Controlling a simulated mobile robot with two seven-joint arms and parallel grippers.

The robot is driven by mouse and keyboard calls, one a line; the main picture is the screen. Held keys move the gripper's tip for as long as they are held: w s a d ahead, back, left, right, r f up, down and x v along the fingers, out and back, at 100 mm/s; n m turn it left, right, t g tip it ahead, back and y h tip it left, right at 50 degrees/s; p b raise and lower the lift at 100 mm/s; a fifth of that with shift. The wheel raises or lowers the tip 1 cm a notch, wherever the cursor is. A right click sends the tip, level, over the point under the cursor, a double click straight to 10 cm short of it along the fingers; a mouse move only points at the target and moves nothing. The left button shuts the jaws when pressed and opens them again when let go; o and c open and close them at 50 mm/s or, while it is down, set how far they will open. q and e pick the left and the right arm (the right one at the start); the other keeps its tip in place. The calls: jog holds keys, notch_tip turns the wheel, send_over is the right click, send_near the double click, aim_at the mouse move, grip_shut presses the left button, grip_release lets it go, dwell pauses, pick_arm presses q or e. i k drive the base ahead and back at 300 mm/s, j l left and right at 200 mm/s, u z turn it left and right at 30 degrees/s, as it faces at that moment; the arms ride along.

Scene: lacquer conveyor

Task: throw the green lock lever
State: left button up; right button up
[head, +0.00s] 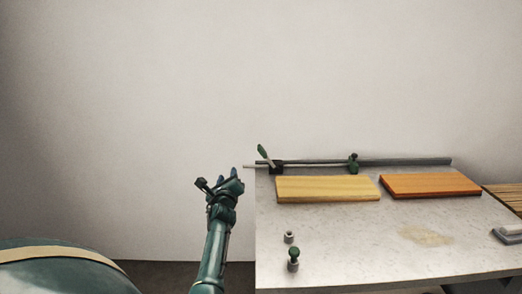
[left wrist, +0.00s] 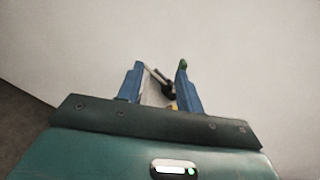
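The green lock lever (head: 262,152) stands tilted at the left end of a dark rail (head: 310,162) along the back of the table. Its green tip (left wrist: 183,64) shows in the left wrist view at the end of the right-hand finger, which hides the part below. My left gripper (head: 228,173) is to the left of the lever in the head view, just off the table's left edge. In the left wrist view its blue fingers (left wrist: 158,75) are apart, with a dark fitting (left wrist: 166,90) visible between them. I cannot tell whether a finger touches the lever. My right gripper is not in view.
A green stop (head: 353,163) sits further along the rail. A yellow board (head: 328,188) and an orange board (head: 430,184) lie before it. A green-topped knob (head: 294,254) and a small grey piece (head: 289,237) stand on the front left of the table (head: 350,255).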

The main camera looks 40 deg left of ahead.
aim_at(276, 168)
jog(key=i, duration=0.5)
jog(key=i+j, duration=0.1)
jog(key=j, duration=0.2)
jog(key=i+j, duration=0.15)
jog(key=j, duration=0.15)
